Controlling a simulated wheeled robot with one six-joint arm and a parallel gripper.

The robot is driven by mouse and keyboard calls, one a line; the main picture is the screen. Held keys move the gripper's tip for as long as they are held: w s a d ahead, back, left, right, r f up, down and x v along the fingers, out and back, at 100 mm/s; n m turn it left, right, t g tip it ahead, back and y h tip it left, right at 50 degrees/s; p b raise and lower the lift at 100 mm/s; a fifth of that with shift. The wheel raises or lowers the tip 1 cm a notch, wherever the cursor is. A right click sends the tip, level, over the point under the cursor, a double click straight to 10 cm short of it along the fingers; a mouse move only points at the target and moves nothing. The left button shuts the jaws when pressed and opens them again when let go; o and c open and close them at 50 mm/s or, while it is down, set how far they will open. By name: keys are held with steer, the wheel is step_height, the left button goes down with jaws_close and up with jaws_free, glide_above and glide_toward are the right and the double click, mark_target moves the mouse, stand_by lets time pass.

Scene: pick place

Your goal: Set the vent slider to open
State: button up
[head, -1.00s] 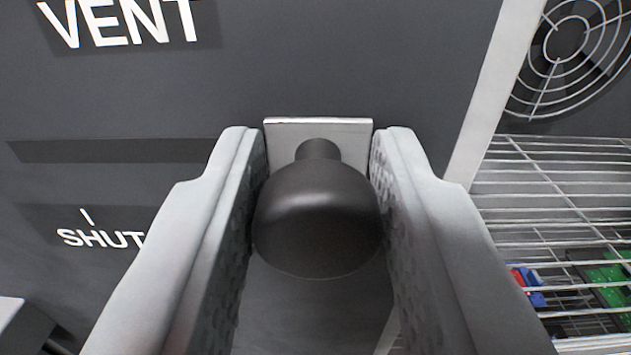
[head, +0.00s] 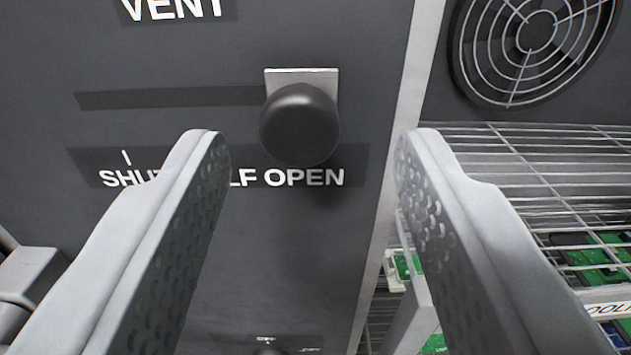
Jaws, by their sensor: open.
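The vent slider's black round knob (head: 299,124) sits on a light square plate (head: 329,82) at the right end of a dark horizontal slot (head: 170,97). The label strip (head: 262,200) below reads SHUT at left, a partly hidden word ending in LF, and OPEN at right, under the knob. A VENT label (head: 172,9) is above. My gripper (head: 311,145) is open and empty. Its fingers are spread wide, nearer the camera than the knob, and apart from it.
A wire rack (head: 545,150) with green circuit boards (head: 598,262) stands to the right, below a round fan guard (head: 535,35). A pale panel edge (head: 408,110) separates them from the dark panel. Another small control (head: 268,345) is at the bottom.

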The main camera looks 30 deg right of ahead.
steer(key=v, duration=1.2)
steer(key=shift+s, duration=0.3)
steer(key=shift+a, duration=0.1)
steer(key=s+a+r+n+t+y, duration=0.45)
steer(key=s+y, duration=0.25)
steer(key=s, duration=0.3)
steer(key=s+a+f+n+g+y, duration=0.1)
steer(key=s+f+g+y, duration=0.1)
steer(key=s+f, duration=0.5)
steer(key=s, duration=0.3)
steer(key=shift+s+a+g, duration=0.2)
steer(key=shift+s+g, duration=0.15)
steer(key=shift+n, duration=0.25)
